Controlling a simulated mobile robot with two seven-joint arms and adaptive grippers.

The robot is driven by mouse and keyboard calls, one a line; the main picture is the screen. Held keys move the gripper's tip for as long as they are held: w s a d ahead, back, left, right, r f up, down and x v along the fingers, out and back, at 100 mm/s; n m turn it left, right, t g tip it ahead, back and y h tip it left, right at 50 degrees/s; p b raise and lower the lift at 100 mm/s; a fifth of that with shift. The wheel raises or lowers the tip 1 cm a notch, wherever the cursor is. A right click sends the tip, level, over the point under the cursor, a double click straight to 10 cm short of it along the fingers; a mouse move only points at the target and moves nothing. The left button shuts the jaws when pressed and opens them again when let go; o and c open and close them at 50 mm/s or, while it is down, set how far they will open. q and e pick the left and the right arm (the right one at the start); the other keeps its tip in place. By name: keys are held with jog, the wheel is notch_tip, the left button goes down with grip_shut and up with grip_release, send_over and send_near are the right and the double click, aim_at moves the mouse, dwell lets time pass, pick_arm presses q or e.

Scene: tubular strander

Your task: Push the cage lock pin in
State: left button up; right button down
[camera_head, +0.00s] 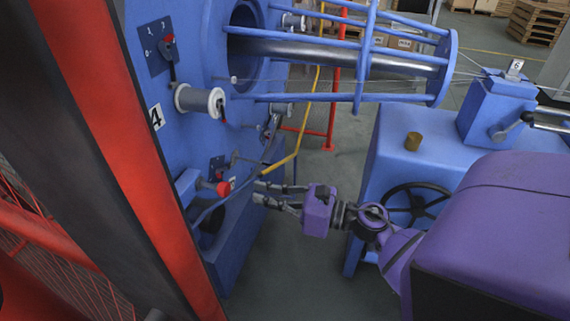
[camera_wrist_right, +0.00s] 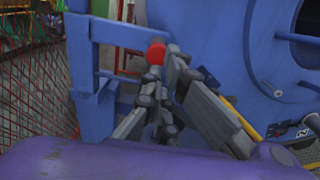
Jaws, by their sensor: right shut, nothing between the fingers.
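A red knob (camera_head: 223,188), which looks like the head of the cage lock pin, sticks out on a pale shaft from the blue machine frame, beside a small plate. It also shows in the right wrist view (camera_wrist_right: 156,53), just beyond my fingers. How deep the pin sits cannot be told. My right gripper (camera_head: 260,191) is shut and empty. In the head view its fingertips are to the right of the knob, with a visible gap. In the wrist view (camera_wrist_right: 160,78) the fingers partly cover the area below the knob. My left gripper is not in view.
A blue cage (camera_head: 443,70) with a steel shaft is above. A yellow bar (camera_head: 295,155) runs close above my gripper. A blue cabinet with a handwheel (camera_head: 415,203) stands right.

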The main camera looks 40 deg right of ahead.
aim_at(229, 188)
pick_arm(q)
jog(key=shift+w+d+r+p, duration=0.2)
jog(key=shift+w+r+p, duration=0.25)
pick_arm(e)
jog(key=x, duration=0.6)
jog(key=x, duration=0.3)
jog(key=shift+w+a, duration=0.15)
jog(key=shift+w, duration=0.15)
jog(key=shift+s, duration=0.1)
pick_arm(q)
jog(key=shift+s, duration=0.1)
